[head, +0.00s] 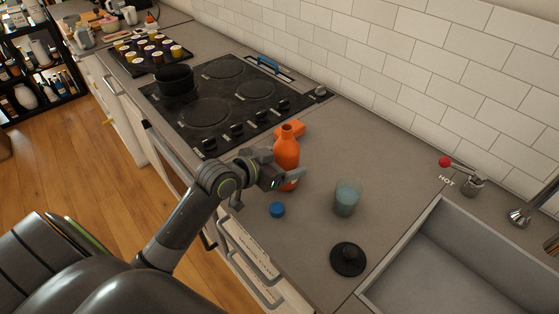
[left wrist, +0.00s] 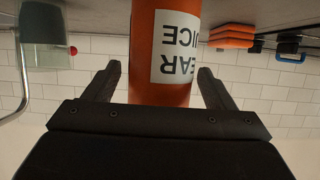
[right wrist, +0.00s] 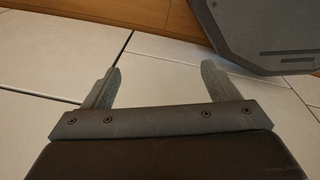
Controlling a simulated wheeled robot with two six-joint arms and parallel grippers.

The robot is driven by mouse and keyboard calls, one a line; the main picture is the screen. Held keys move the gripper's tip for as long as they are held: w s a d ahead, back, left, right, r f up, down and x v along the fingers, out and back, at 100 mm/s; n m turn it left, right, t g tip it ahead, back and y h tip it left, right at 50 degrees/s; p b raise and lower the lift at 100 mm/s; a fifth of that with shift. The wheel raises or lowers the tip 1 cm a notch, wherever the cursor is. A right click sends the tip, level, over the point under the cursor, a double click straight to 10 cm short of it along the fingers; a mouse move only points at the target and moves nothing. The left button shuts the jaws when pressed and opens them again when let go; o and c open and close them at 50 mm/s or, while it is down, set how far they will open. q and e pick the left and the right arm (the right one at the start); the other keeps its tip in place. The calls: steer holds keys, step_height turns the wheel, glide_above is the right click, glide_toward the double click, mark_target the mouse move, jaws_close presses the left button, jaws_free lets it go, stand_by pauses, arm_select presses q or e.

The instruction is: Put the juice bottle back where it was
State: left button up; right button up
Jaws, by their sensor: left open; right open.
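The orange juice bottle (head: 286,148) stands upright on the grey counter, with its top open. In the left wrist view the bottle (left wrist: 145,50) shows upside down, with a white label reading in part "EAR JUICE". My left gripper (head: 290,180) is open at the bottle's lower part. In the left wrist view its fingers (left wrist: 158,80) lie to either side of the bottle, with a gap visible on each side. A blue cap (head: 277,209) lies on the counter in front of the bottle. My right gripper (right wrist: 160,80) is open and empty above a pale tiled floor.
A black round lid (head: 348,259) lies near the sink (head: 440,270). An orange block-like stack (head: 296,130) sits behind the bottle. The stove (head: 215,105) with a black pot (head: 174,82) is at left.

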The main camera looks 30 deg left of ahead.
arm_select(q)
steer(key=v, duration=1.2)
steer(key=shift+r, duration=0.1)
stand_by(0.4)
